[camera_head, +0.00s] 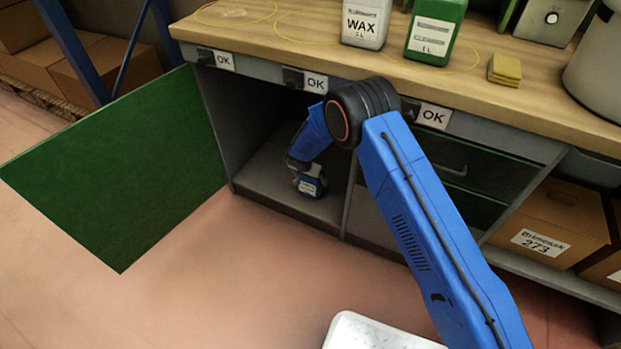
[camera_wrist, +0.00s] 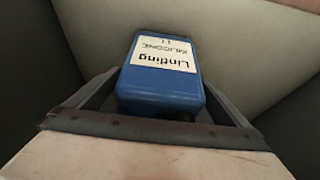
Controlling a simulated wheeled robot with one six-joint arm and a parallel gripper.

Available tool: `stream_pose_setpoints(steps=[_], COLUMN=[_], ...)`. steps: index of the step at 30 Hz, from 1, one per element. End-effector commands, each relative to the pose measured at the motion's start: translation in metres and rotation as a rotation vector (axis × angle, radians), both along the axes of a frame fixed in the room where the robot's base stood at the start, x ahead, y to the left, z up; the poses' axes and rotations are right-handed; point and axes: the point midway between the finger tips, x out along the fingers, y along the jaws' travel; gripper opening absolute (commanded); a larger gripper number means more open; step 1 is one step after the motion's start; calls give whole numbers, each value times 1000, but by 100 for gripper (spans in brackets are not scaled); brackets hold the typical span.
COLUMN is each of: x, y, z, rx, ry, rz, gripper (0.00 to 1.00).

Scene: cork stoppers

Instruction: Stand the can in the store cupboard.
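The blue can (camera_wrist: 160,88) has a white label reading "Linting SILICONE 1L" and shows upside down in the wrist view. In the head view the can (camera_head: 311,186) is small, inside the open cupboard (camera_head: 262,176) and close to its grey floor. I cannot tell whether its base touches the floor. My gripper (camera_wrist: 160,85) has a finger against each side of the can, so it is shut on it. In the head view my gripper (camera_head: 305,170) is partly hidden by my wrist. The cupboard's green door (camera_head: 120,165) stands wide open to the left.
The wooden worktop (camera_head: 540,95) runs above the cupboard, with a WAX bottle (camera_head: 366,22), a green can (camera_head: 435,30) and yellow sponges (camera_head: 504,69) on it. Green drawers (camera_head: 470,165) are right of the opening. The cupboard's left floor is free.

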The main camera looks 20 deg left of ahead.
Motion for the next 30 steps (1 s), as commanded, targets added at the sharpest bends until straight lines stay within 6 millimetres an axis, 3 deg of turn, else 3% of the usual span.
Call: stream_pose_setpoints(steps=[10,24,30], x=[-4,-36,-44], y=[1,3,4], z=[14,91,109], rx=[2,1,1], ry=[-1,-1,-1], rz=[1,-1,0], gripper=[100,100,100])
